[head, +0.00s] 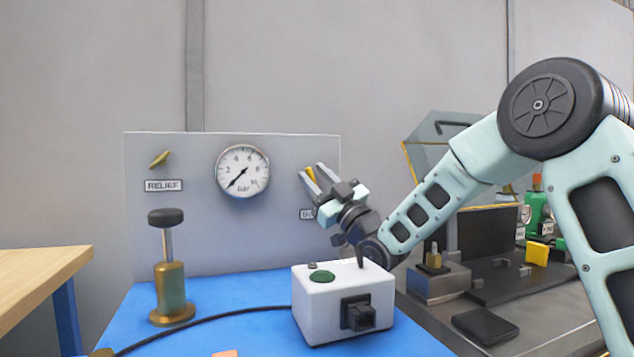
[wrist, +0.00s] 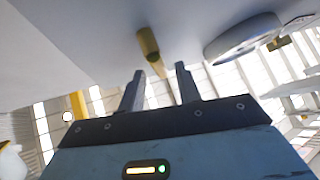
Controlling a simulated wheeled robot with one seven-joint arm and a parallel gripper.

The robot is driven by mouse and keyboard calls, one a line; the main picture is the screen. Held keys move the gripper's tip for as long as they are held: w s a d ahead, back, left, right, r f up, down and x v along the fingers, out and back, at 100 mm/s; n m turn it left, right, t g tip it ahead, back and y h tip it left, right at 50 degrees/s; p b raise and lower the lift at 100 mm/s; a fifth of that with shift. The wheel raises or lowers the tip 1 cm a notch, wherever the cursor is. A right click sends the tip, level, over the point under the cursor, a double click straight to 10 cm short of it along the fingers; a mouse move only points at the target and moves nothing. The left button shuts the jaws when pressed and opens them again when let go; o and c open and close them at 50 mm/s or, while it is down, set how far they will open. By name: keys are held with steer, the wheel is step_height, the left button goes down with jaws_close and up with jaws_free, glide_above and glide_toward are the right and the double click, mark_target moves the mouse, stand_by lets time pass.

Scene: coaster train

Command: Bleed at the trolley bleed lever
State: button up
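The bleed lever (head: 311,174) is a small brass-yellow bar on the upright grey panel, above a label (head: 306,214) mostly hidden by my gripper. My gripper (head: 313,173) is at the lever, its two fingers pointing up and left at the panel. In the wrist view the lever (wrist: 149,44) runs from the panel toward the gap between the fingertips (wrist: 159,73). The fingers stand apart with a visible gap, and I see no contact with the lever. Whether the lever's end lies between the fingertips is hard to tell.
A pressure gauge (head: 243,171) left of the lever has its needle pointing lower left. A relief lever (head: 160,159) and a brass hand pump (head: 170,290) are further left. A white box (head: 343,303) with a green button stands on the blue trolley top (head: 240,336), below my gripper.

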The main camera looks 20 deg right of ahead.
step_height(320, 180, up, 9)
steer(key=p, duration=0.1)
steer(key=shift+r, duration=0.15)
